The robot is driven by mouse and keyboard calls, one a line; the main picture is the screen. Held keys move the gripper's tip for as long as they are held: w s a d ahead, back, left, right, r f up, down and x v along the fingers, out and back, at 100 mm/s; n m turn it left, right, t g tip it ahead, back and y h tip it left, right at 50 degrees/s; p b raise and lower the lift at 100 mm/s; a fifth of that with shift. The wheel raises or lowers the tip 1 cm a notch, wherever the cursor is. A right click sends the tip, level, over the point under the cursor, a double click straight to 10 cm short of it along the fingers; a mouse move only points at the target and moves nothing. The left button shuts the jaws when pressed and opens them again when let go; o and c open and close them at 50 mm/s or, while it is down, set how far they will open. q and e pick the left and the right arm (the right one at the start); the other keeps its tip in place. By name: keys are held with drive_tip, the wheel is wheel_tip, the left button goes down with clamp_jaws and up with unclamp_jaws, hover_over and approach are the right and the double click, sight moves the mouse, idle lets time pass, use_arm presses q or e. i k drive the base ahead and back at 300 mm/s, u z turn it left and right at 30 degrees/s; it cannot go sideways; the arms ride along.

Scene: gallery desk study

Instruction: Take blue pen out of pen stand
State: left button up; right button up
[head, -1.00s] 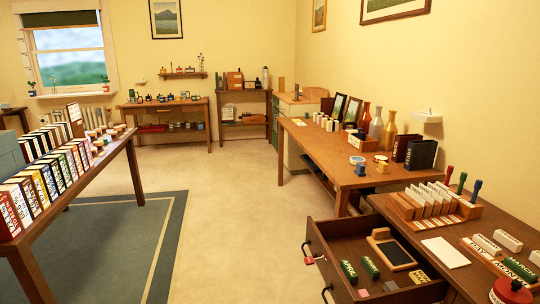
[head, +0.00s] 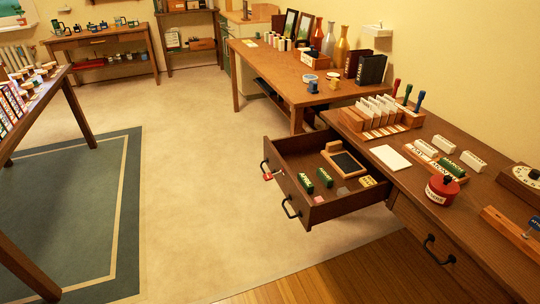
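The blue pen (head: 420,101) stands upright at the right end of a row of 3 pens. The row is in the wooden stand (head: 411,119) at the back of the right-hand desk, beside a rack of white cards. A red pen (head: 396,88) is at the left end of the row. Between them is a darker pen (head: 407,94) whose colour is hard to tell. The lower parts of the pens are hidden in the stand. Neither of my grippers is in view.
The desk drawer (head: 312,212) is pulled open into the floor space. It holds small blocks and a dark slate. A white card (head: 390,157), a red round pot (head: 442,188) and lettered blocks lie on the desk. The carpet (head: 190,150) left of the desk is clear.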

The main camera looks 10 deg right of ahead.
sight(420, 102)
drive_tip(key=z, duration=1.4)
